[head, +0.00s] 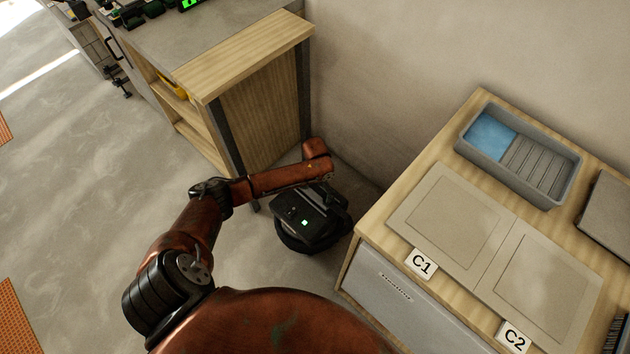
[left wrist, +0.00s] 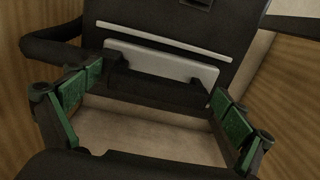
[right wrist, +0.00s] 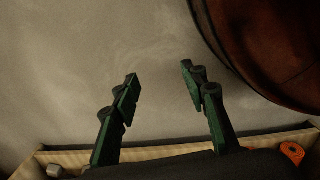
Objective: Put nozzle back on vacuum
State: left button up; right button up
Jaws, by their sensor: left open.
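The black vacuum (head: 303,222) stands on the floor between the wooden cabinet and the counter, with a small lit green spot on top. My left arm reaches over it, and my left gripper (head: 328,190) is mostly hidden beside its far side. In the left wrist view my left gripper (left wrist: 152,88) is open, its green-padded fingers on either side of a dark bar (left wrist: 160,92) in front of a pale panel (left wrist: 160,62). Contact cannot be told. I cannot tell the nozzle apart from the vacuum. My right gripper (right wrist: 158,75) is open and empty above grey floor.
A wooden cabinet (head: 255,125) rises close behind the vacuum. The counter (head: 372,215) at right carries tiles marked C1 (head: 421,263) and C2 (head: 514,337) and a grey tray (head: 548,192) with a blue item. An orange ring (right wrist: 292,152) shows in the right wrist view.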

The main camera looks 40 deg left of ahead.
aim_at(315, 188)
pick_arm(q)
notch_tip(315, 188, up, 11)
jog(key=p, duration=0.4)
jog(key=shift+f, duration=0.1)
jog(key=shift+r, duration=0.3)
pick_arm(e)
jog(key=s+f, duration=0.5)
jog(key=s, duration=0.6)
jog(key=shift+d+f+n, duration=0.15)
jog(key=shift+d+n, duration=0.15)
jog(key=shift+d, duration=0.1)
